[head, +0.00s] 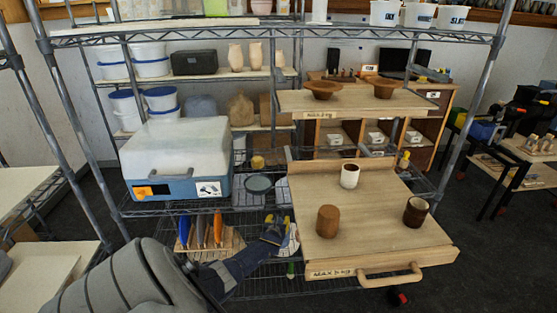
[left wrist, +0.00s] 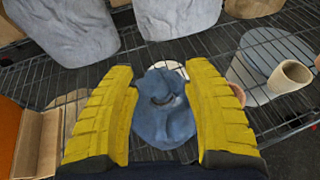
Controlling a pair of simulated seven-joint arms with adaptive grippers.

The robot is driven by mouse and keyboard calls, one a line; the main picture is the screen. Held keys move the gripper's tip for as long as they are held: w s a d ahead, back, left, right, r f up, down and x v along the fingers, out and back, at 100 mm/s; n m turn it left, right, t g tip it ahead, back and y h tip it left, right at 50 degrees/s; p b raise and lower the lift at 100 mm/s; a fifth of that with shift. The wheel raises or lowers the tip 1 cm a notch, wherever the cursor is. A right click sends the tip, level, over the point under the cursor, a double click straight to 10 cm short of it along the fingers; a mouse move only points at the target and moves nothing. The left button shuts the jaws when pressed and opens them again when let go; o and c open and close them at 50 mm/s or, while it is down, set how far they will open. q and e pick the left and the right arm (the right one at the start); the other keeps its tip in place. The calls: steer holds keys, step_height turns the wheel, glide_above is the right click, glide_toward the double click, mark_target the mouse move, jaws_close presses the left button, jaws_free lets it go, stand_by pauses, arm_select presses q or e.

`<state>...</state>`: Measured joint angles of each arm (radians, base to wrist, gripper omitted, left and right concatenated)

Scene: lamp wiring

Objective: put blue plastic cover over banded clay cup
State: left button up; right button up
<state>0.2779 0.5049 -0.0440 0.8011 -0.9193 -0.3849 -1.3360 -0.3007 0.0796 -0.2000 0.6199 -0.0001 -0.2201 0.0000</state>
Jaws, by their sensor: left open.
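A crumpled blue piece (left wrist: 163,115), which looks like the blue plastic cover, lies between the fingers of my left gripper (left wrist: 165,108) in the left wrist view. The fingers are yellow and spread apart, and I cannot tell whether they touch it. In the head view my left gripper (head: 277,235) is low beside the board's left edge. I cannot tell which is the banded clay cup. My right gripper is not in view.
The wooden pull-out board (head: 375,243) has a front handle and bare room between the pieces. A blue-and-white cooler (head: 178,160) stands at left, above a rack of colored tools (head: 207,235). A shelf with two brown bowls (head: 355,103) is above the board.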

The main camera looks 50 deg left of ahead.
arm_select(q)
jaws_close()
stand_by(0.5)
